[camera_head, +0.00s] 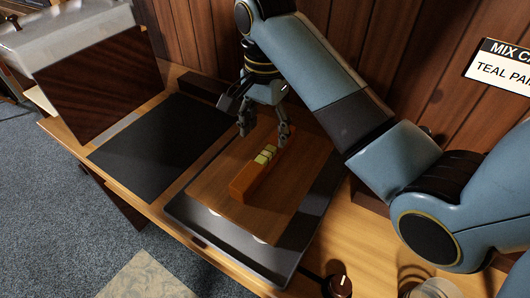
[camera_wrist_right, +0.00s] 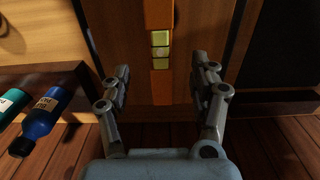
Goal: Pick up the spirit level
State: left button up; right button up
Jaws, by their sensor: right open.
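The spirit level (camera_head: 249,182) is an orange bar with yellow-green windows on its top. It lies on a brown wooden board (camera_head: 215,197), slanting from near to far in the head view. My right gripper (camera_head: 263,134) is open and empty above the level's far end. In the right wrist view, the level (camera_wrist_right: 160,88) runs down from the top edge and ends between the open fingers of the gripper (camera_wrist_right: 160,74), apart from both. My left gripper is not in view.
The board rests on a dark tray (camera_head: 218,241) on the wooden bench. A black mat (camera_head: 160,143) lies left, with a dark upright panel (camera_head: 100,80) beyond. A knob (camera_head: 340,286) is at the front. Blue (camera_wrist_right: 40,122) and teal (camera_wrist_right: 12,103) bottles show in the wrist view.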

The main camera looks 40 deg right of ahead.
aim_at(266, 153)
jog(key=shift+s+a+f, duration=0.1)
jog(key=shift+f, duration=0.85)
jog(key=f+p, duration=0.1)
jog(key=f, duration=0.3)
jog(key=shift+d+f+p, duration=0.2)
jog(key=shift+f+p, duration=0.05)
jog(key=shift+p, duration=0.1)
jog(key=shift+f, duration=0.5)
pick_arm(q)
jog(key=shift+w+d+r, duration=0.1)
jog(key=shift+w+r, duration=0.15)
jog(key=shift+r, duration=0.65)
pick_arm(e)
jog(key=shift+w, duration=0.2)
jog(key=c, duration=0.5)
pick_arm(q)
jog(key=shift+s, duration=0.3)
pick_arm(e)
grip_shut()
